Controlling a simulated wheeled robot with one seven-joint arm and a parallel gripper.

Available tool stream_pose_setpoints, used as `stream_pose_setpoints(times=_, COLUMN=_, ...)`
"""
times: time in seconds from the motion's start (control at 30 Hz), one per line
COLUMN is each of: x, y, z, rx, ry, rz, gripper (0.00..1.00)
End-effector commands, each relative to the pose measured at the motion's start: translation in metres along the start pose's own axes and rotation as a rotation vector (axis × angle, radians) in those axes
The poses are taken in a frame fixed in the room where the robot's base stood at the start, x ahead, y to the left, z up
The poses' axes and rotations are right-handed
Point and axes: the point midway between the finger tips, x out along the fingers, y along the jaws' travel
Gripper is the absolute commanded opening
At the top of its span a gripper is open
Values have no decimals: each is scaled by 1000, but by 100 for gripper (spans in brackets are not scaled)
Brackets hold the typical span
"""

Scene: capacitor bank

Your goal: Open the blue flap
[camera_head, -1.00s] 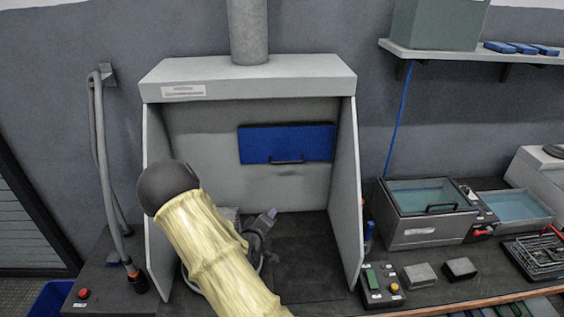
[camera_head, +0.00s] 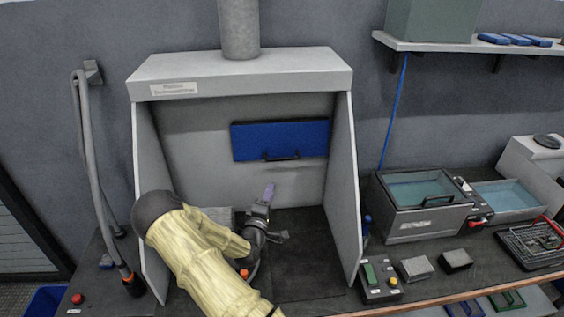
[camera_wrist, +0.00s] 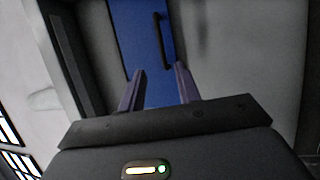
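The blue flap (camera_head: 280,139) is on the back wall of the grey hood, shut flat against it, with a dark bar handle (camera_head: 281,156) along its lower edge. My gripper (camera_head: 269,190) is inside the hood, below the flap and a little left of its handle, apart from both. In the wrist view the flap (camera_wrist: 140,30) shows turned on its side, and its handle (camera_wrist: 162,36) lies beyond the fingertips, above and between them. The two purple fingers of my gripper (camera_wrist: 159,72) are spread with nothing between them.
The hood's side walls (camera_head: 343,190) stand left and right of my arm. A control box with a green switch (camera_head: 376,280) and lidded bath (camera_head: 424,203) stand to the right. A grey hose (camera_head: 92,170) hangs at left. The hood floor (camera_head: 306,235) right of my arm looks clear.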

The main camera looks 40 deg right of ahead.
Motion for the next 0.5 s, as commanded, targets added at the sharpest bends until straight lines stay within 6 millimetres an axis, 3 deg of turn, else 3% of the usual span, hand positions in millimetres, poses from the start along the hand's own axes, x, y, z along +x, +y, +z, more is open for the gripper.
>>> stream_pose_setpoints(times=0.5, x=90, y=3, z=-1, rx=3, ry=1, rz=0, gripper=33)
